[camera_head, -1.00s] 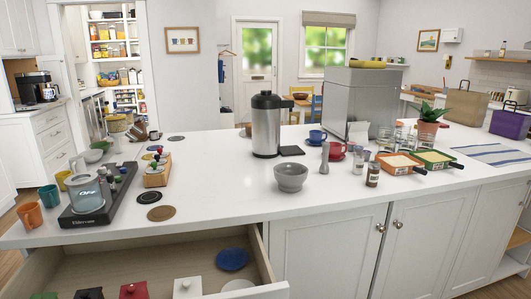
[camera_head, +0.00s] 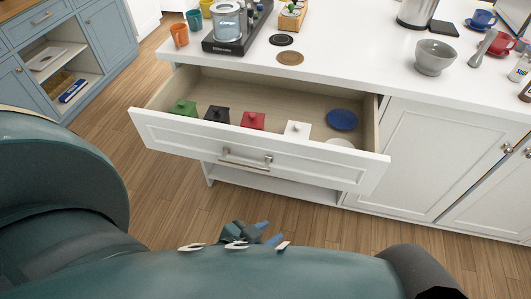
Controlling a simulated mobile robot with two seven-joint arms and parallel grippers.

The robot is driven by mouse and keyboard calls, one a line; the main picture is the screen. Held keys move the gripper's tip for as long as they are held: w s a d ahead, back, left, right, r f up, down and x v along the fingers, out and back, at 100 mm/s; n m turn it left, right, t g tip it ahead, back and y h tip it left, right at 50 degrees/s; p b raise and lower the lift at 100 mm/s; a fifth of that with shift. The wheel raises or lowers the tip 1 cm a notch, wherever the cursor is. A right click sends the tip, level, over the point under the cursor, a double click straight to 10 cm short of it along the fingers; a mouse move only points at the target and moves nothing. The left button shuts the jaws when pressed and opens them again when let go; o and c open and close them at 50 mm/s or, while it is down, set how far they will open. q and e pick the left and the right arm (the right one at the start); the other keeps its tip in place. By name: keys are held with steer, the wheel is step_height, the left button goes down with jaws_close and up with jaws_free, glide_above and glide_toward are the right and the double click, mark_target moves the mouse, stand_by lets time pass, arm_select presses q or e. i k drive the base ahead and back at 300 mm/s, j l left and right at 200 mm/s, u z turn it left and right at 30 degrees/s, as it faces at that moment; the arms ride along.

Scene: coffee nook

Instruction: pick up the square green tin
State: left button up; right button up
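The square green tin (camera_head: 184,108) with a knobbed lid sits at the left end of the open drawer (camera_head: 260,150), and the drawer's front wall hides its lower part. My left gripper (camera_head: 268,233) is low over the wooden floor in front of the drawer, apart from the tin. Its two blue fingertips look spread, with nothing between them. Much of it is hidden behind my own body. My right gripper is not in view.
Right of the green tin are a black tin (camera_head: 216,115), a red tin (camera_head: 252,121), a white tin (camera_head: 297,130) and a blue dish (camera_head: 342,119). The counter (camera_head: 350,62) overhangs the drawer's back. Bare floor (camera_head: 165,165) lies in front.

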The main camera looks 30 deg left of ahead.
mark_target(181, 107)
steer(key=u, duration=1.3)
